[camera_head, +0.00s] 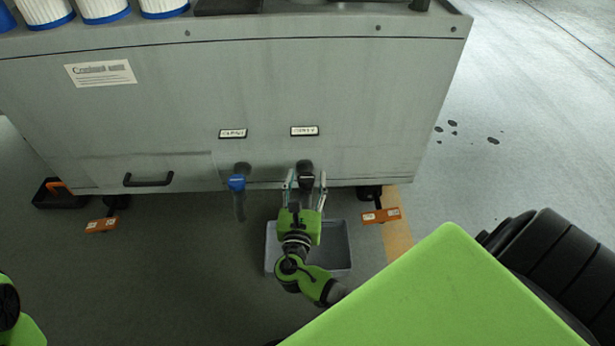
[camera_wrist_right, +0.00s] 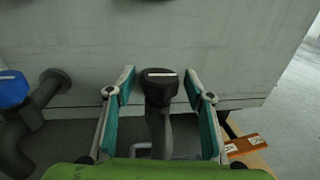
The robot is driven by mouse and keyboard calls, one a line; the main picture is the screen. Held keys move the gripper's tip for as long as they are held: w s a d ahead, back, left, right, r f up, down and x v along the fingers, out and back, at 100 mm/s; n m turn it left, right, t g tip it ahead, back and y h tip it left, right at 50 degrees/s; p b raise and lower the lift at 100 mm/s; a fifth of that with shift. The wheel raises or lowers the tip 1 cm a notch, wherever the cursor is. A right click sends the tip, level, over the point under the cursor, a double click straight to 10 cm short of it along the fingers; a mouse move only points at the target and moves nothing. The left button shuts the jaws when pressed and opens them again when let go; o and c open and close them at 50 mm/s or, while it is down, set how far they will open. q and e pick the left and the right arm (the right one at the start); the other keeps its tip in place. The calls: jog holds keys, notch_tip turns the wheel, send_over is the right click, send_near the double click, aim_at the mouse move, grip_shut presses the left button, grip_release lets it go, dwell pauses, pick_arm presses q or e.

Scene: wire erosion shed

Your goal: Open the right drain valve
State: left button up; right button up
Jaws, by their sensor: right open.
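The right drain valve (camera_head: 306,172) is a dark fitting with a black knob, low on the front of the grey cabinet, below the right label. In the right wrist view its black knob (camera_wrist_right: 160,84) has a white line running left to right. My right gripper (camera_head: 306,178) is open, its fingers on either side of the knob with gaps on both sides. The fingers also show in the right wrist view (camera_wrist_right: 158,90). The left valve (camera_head: 237,182) has a blue knob and a pipe pointing down. My left gripper is not in view.
A grey bin (camera_head: 338,250) stands on the floor under the right valve, partly hidden by my arm. Dark spots (camera_head: 453,124) mark the floor at right.

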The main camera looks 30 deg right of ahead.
jog(key=c, duration=1.1)
